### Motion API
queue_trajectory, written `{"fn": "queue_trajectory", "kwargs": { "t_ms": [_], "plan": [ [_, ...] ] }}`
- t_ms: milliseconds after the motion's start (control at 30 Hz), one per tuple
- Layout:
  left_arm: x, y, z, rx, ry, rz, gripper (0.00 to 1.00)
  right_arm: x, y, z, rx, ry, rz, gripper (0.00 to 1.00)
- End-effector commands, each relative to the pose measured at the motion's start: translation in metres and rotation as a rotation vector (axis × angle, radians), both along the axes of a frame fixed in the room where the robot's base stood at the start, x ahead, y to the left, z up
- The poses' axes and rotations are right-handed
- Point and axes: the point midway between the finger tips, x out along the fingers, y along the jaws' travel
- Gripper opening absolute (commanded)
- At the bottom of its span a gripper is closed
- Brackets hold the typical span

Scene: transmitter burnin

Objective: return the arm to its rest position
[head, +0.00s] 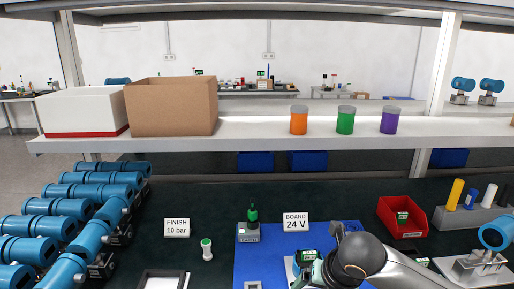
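My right arm (408,270) reaches in from the lower right over the blue mat (262,270). A dark rounded joint of it sits over the mat's right part. Its wrist end is beside a small device with a green face (308,257) at the bottom edge. The fingers cannot be made out there, so I cannot tell whether they are open or touch the device. My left arm and gripper are not in view.
Several blue transmitters (100,190) crowd the left. A FINISH 10 bar sign (177,228), a green-topped bottle (207,250) and a BOARD 24 V sign (296,222) stand mid-bench. A red bin (402,217) is at right. The shelf (250,132) holds boxes and jars.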

Motion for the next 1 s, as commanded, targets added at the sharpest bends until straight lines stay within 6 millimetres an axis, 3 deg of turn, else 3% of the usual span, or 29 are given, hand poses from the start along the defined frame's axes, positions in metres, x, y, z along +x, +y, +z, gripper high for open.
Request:
{"fn": "queue_trajectory", "kwargs": {
  "t_ms": [300, 500, 767, 1000],
  "plan": [
    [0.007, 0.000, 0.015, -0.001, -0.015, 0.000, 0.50, -0.019, 0.059, -0.055, 0.501, 0.109, -0.450, 0.86],
    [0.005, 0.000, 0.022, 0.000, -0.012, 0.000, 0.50, -0.037, 0.073, -0.090, 0.838, 0.227, -0.851, 0.86],
    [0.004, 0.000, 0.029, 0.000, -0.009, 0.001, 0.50, -0.076, 0.050, -0.141, 1.197, 0.364, -1.418, 0.86],
    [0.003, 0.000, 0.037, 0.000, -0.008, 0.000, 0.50, -0.140, -0.001, -0.189, 1.444, 0.405, -1.920, 0.86]
  ]
}}
